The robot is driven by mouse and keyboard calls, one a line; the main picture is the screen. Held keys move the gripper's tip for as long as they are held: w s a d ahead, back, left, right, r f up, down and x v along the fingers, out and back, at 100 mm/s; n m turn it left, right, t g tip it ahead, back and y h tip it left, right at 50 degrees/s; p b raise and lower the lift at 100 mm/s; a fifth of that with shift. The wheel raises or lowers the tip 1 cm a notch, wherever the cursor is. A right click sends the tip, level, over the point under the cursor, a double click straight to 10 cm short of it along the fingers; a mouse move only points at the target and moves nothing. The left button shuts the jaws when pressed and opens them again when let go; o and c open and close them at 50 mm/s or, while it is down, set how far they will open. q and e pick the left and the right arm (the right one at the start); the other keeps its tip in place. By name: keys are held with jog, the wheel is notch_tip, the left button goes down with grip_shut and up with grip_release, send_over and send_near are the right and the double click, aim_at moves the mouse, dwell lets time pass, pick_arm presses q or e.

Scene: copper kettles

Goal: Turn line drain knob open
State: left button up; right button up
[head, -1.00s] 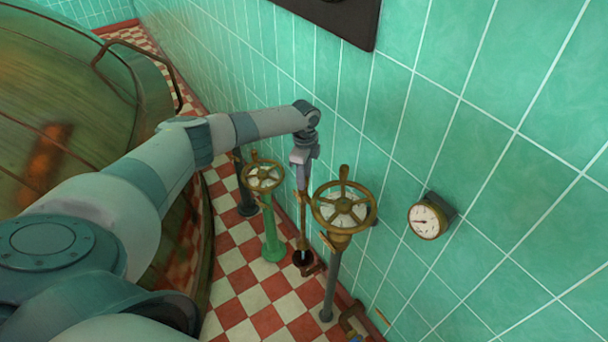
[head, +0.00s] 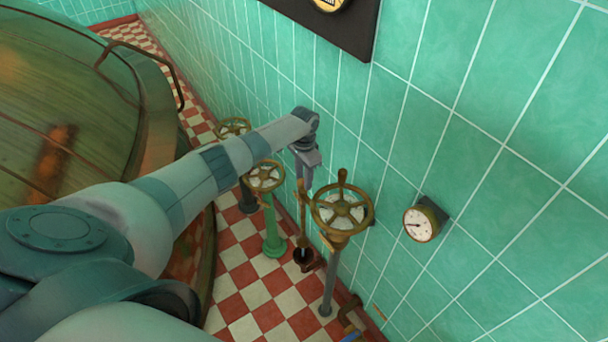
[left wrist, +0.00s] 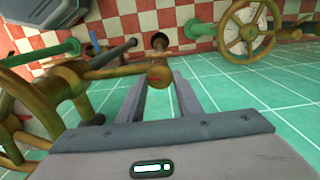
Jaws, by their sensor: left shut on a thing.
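My left gripper (head: 307,184) points down beside the tiled wall, between two brass handwheels. In the left wrist view its two fingers (left wrist: 164,98) close around a rounded brass knob (left wrist: 160,77) with a reddish mark. A brass bar runs left from the knob in that view. In the head view a thin brass upright (head: 302,228) shows below the gripper, above a dark cup-like fitting (head: 303,256). The fingers hide part of the knob, and I cannot tell how far it is turned. My right gripper is not in view.
A handwheel on a grey post (head: 342,209) stands close on the right, another on a green post (head: 265,176) on the left, and a third (head: 233,127) farther back. A gauge (head: 420,224) is on the wall. A big copper kettle (head: 70,110) fills the left side.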

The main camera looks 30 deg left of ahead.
pick_arm(q)
jog(key=shift+w+r+n+p, duration=0.15)
jog(key=shift+n+p, duration=0.45)
jog(key=shift+n, duration=0.9)
jog(key=shift+a, duration=0.1)
jog(key=o, duration=1)
jog(key=shift+o, duration=0.2)
notch_tip(320, 180, up, 17)
jog(key=b, duration=0.4)
jog(key=shift+r, duration=0.15)
